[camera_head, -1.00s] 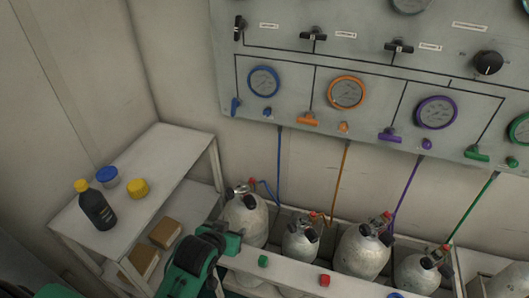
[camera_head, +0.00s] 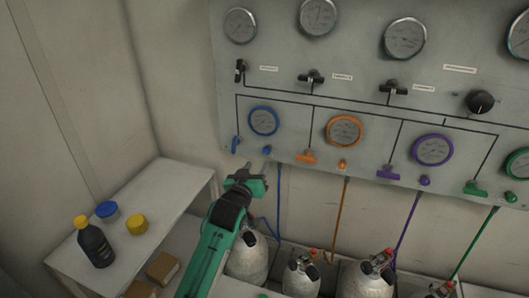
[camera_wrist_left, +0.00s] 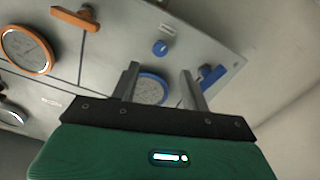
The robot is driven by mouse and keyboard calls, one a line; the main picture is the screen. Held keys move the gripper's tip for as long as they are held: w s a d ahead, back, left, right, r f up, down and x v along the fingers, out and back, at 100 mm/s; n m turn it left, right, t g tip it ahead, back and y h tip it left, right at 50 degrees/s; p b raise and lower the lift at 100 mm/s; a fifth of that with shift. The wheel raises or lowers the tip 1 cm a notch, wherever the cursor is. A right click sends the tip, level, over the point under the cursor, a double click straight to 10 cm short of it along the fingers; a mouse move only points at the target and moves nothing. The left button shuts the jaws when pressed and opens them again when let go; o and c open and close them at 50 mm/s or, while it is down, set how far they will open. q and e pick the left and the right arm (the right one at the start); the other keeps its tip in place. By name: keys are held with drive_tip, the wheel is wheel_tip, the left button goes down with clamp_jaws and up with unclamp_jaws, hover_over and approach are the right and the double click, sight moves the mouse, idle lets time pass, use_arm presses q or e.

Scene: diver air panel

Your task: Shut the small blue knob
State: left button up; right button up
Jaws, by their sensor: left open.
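The small blue knob (camera_head: 267,150) is on the lower edge of the grey panel, below the blue-rimmed gauge (camera_head: 264,121) and right of a blue lever handle (camera_head: 235,144). In the left wrist view the knob (camera_wrist_left: 160,47) shows round, beyond and between the fingertips. The blue lever (camera_wrist_left: 211,74) is right of the fingers there, and the blue gauge (camera_wrist_left: 150,88) shows partly behind them. My left gripper (camera_head: 256,166) is open and empty, just below the knob in the head view. I see no contact. My right gripper is not in view.
An orange lever (camera_head: 305,157) and orange knob (camera_head: 343,164) sit to the right on the panel. A blue hose (camera_head: 279,190) hangs close by, above grey cylinders (camera_head: 247,258). A white shelf (camera_head: 175,190) with a black bottle (camera_head: 96,246) stands at left.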

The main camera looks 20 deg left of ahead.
sight(266, 152)
use_arm(q)
drive_tip(key=w+p, duration=0.1)
drive_tip(key=w, duration=0.5)
drive_tip(key=shift+w+d, duration=0.1)
drive_tip(key=shift+w, duration=0.85)
drive_tip(key=shift+p, duration=0.3)
drive_tip(key=c, duration=1)
